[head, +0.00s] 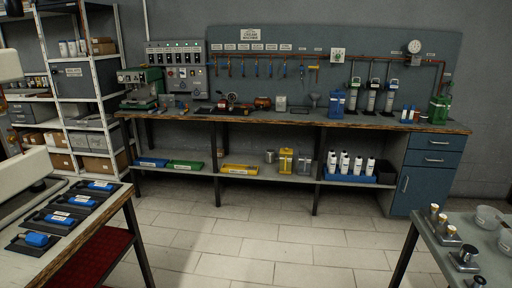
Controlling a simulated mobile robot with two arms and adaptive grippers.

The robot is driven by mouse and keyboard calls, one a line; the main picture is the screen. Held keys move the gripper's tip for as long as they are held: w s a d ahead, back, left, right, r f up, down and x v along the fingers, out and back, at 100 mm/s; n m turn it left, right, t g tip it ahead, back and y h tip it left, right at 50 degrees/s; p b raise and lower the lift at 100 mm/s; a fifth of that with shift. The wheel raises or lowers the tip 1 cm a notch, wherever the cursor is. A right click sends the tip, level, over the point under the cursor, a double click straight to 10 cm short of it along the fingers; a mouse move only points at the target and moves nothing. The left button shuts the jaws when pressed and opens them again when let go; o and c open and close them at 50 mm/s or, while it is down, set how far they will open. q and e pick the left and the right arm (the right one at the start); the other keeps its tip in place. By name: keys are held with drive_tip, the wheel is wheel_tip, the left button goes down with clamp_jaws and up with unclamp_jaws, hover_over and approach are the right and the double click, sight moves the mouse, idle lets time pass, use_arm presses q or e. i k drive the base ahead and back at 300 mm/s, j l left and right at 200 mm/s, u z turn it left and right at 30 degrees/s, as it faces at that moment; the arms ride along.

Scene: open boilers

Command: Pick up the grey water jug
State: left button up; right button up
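A greyish jug (304,164) stands on the lower shelf of the long workbench, right of centre in the head view. It is small in the picture, so its handle and contents are hard to make out. A yellow jug (286,162) stands close beside it on the left, and a small grey metal container (270,156) is further left. Pale parts of my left arm show at the left edge, but no fingertips are seen. My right gripper is out of view.
White bottles in a blue crate (350,178) stand right of the jug. A yellow tray (240,169) lies left on the shelf. Tables flank me at front left (106,205) and front right (428,232). The tiled floor (270,235) between them is clear up to the bench.

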sight(305, 158)
drive_tip(key=i, duration=2.25)
